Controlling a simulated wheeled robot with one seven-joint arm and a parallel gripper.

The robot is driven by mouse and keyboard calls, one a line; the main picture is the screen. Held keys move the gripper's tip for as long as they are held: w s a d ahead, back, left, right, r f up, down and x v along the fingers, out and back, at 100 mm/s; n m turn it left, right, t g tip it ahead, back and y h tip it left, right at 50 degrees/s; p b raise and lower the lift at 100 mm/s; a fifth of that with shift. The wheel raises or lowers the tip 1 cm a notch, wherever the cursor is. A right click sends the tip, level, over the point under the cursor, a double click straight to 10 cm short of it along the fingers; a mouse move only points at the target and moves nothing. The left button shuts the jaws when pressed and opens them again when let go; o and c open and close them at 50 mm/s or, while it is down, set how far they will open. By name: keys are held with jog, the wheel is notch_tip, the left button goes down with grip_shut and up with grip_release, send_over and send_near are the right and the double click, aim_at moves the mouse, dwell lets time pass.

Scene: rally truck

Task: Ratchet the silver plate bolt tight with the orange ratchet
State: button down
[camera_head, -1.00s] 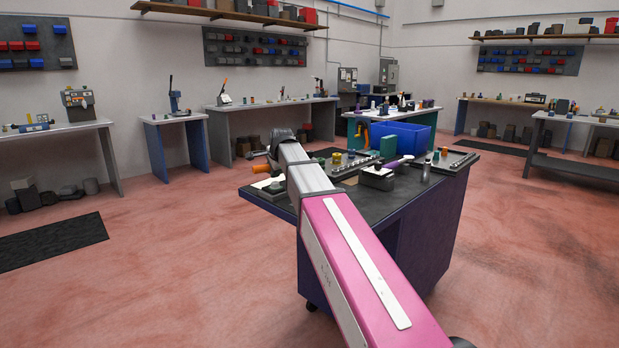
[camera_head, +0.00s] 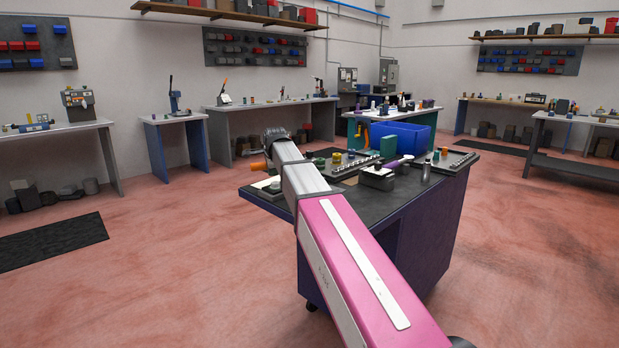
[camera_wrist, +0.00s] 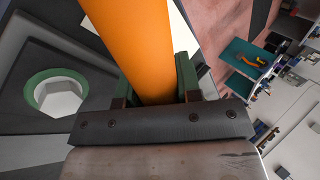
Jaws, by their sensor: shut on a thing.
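The orange ratchet's thick handle (camera_wrist: 132,35) runs through my gripper (camera_wrist: 156,82) in the wrist view. The two green-padded fingers are shut on it, one on each side. Its head is outside the wrist view. In the head view the orange handle (camera_head: 258,166) shows just left of my wrist, above the cart's left end. A silver hexagonal bolt head (camera_wrist: 58,97) inside a green ring lies left of the handle in the wrist view, apart from it. I cannot tell whether this is the plate bolt. The ratchet's contact with any bolt is hidden.
The dark cart top (camera_head: 385,208) carries a pale plate (camera_head: 268,183), a grey tray with small parts, and a purple-handled tool (camera_head: 392,164).

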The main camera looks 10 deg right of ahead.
jog(key=shift+w, duration=0.35)
jog(key=shift+s+d+n+y, duration=0.15)
jog(key=shift+s+n, duration=0.05)
jog(key=shift+s, duration=0.25)
jog(key=shift+s+d+n+y, duration=0.15)
jog(key=shift+s+n, duration=0.05)
jog(key=shift+s, duration=0.25)
jog(key=shift+s+d+n+y, duration=0.15)
jog(key=shift+s+n+y, duration=0.25)
jog(key=shift+s+n, duration=0.25)
